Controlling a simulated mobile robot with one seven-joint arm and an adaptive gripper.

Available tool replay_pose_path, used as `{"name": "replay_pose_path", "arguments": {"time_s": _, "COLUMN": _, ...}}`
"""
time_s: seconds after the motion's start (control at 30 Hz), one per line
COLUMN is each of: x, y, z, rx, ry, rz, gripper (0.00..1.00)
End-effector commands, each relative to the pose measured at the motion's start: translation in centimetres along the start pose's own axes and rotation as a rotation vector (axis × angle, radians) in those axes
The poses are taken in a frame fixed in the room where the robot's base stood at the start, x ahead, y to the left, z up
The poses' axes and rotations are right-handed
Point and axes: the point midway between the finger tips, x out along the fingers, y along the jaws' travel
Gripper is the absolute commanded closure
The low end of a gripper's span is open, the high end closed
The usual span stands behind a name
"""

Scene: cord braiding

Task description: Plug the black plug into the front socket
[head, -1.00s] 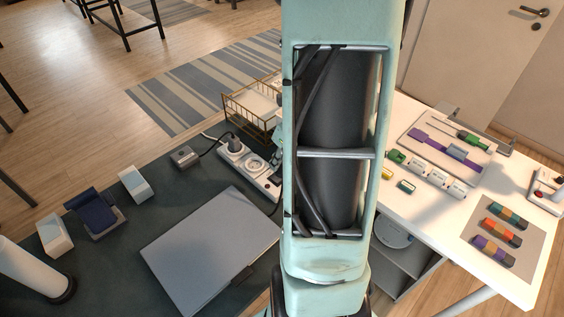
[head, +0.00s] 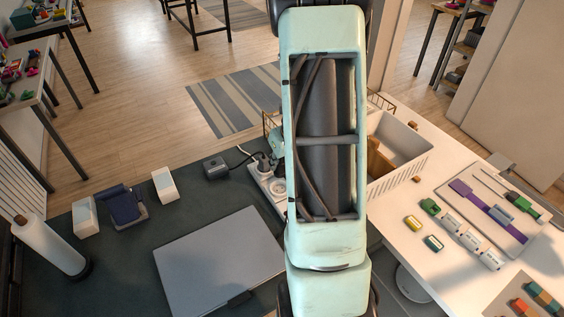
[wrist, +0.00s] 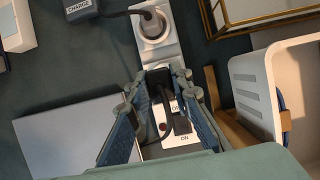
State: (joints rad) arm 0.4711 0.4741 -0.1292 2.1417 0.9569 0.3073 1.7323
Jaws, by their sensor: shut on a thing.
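The white power strip (wrist: 149,50) lies on the dark desk mat. It also shows in the head view (head: 265,183), partly hidden by my arm. Its far socket (wrist: 151,24) holds a plug with a cord running to a grey charger. My gripper (wrist: 162,84) is over the strip in the wrist view, fingers on both sides of the black plug (wrist: 159,77) and shut on it. A black cord bends from the plug toward the strip's near end, marked ON. The plug covers the socket area under it; I cannot tell whether it is seated.
The charger (head: 216,168) sits left of the strip. A closed grey laptop (head: 218,262) lies in front. A white crate (head: 408,178) stands close on the right, and a wire-framed basket (wrist: 226,22) stands behind. The paper roll (head: 48,245) is far left.

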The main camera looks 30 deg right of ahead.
Motion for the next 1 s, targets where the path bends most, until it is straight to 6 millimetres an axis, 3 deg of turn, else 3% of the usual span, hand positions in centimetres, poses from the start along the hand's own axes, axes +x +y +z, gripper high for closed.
{"name": "replay_pose_path", "arguments": {"time_s": 0.27, "x": 1.1, "y": 0.0, "z": -0.4, "rx": 0.002, "ry": 0.0, "rz": -0.001, "gripper": 1.0}}
{"name": "replay_pose_path", "arguments": {"time_s": 0.73, "x": 5.3, "y": 0.0, "z": -2.1, "rx": 0.0, "ry": 0.0, "rz": 0.0, "gripper": 1.0}}
{"name": "replay_pose_path", "arguments": {"time_s": 1.0, "x": 6.2, "y": 0.0, "z": -2.5, "rx": 0.001, "ry": 0.0, "rz": 0.0, "gripper": 1.0}}
